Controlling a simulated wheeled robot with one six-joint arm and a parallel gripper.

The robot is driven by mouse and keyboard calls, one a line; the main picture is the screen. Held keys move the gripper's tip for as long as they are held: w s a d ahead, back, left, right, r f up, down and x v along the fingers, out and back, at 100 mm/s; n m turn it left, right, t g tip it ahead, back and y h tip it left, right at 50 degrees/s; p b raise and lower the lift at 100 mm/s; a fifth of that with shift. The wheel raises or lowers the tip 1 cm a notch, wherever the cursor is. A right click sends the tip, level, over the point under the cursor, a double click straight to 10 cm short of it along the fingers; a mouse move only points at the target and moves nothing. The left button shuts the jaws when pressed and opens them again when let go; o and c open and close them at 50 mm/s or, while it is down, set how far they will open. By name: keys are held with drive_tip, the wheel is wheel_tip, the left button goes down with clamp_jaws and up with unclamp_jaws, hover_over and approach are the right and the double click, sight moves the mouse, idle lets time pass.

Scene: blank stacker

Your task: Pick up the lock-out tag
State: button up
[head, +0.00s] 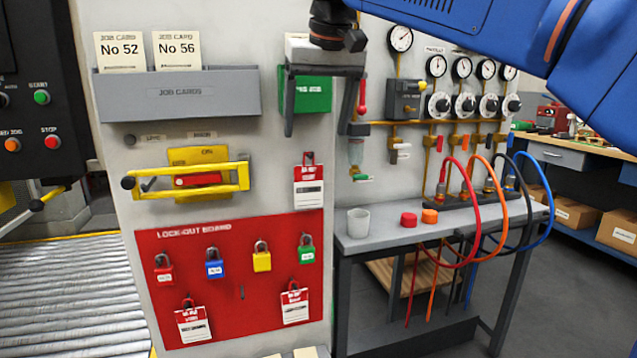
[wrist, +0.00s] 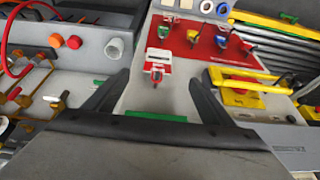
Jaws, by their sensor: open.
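A red and white lock-out tag (head: 308,187) hangs on the grey panel, just above the red lock-out board (head: 220,301). It also shows in the wrist view (wrist: 157,66), beyond and roughly between my fingertips. Two similar tags, one at the left (head: 193,325) and one at the right (head: 295,307), hang low on the board. My gripper (head: 319,130) is open and empty, above the upper tag in the head view and apart from it. Both its fingers show spread in the wrist view (wrist: 160,82).
Red, blue, yellow and green padlocks hang on the board. A yellow-handled switch (head: 190,181) sticks out left of the upper tag. A green holder (head: 312,92) is behind my gripper. A bench (head: 382,232) with a cup (head: 359,223) and hoses stands at right.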

approach(309, 182)
drive_tip(key=x, duration=0.5)
drive_tip(key=shift+s+a+f, duration=0.1)
drive_tip(key=shift+s+f, duration=0.15)
drive_tip(key=shift+s, duration=0.05)
drive_tip(key=shift+w+x, duration=0.2)
drive_tip(key=shift+x, duration=1.15)
drive_tip(key=shift+w+x, duration=0.2)
drive_tip(key=shift+x, duration=1.1)
drive_tip(key=shift+r, duration=0.15)
drive_tip(key=shift+c, duration=0.4)
drive_tip(key=c, duration=1.1)
